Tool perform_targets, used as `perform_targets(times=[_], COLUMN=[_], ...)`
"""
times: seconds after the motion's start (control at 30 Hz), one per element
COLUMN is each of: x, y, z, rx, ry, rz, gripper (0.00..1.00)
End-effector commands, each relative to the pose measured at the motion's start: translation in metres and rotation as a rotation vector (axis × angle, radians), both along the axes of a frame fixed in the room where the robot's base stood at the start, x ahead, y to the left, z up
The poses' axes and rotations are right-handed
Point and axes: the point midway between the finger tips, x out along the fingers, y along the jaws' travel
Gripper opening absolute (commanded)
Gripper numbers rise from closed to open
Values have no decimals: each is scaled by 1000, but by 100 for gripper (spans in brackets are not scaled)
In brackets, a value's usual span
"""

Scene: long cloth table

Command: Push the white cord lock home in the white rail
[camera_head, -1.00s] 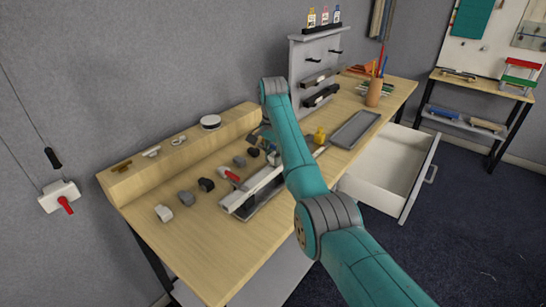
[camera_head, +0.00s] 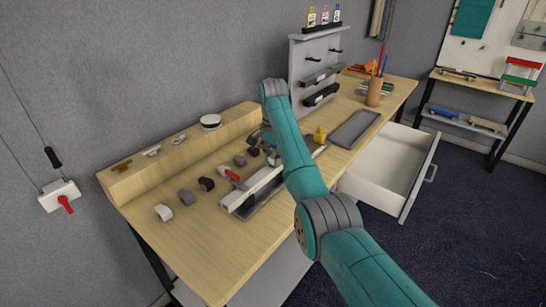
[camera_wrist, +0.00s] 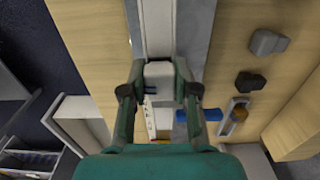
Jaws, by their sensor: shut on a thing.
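The white cord lock (camera_wrist: 158,72) is a small pale block between my fingers in the wrist view. My gripper (camera_wrist: 158,92) is shut on it, one finger on each side. The white rail (camera_wrist: 158,22) runs straight up from the cord lock, which is in line with it at its near end. I cannot tell how deep the cord lock sits in the rail. In the head view the white rail (camera_head: 262,181) lies on the table in a grey holder with a red lever (camera_head: 232,176). My arm hides the cord lock and most of my gripper there.
Several grey and black blocks (camera_head: 186,197) lie left of the rail. A wooden ledge (camera_head: 135,180) with small parts runs along the wall side. A yellow object (camera_head: 320,134) and a grey tray (camera_head: 355,129) are to the right. An open drawer (camera_head: 388,168) juts from the table front.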

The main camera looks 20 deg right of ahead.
Motion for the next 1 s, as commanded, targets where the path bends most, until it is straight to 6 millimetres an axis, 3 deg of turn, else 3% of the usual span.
perform_targets(times=[0.4,0.43,0.53,1.0], x=[0,0,0,1], y=[0,0,0,0], z=[-9,-9,-9,1], rx=[1,0,0,0], ry=[-1,-1,-1,-1], rz=[0,0,0,0], gripper=[0,37,59,59])
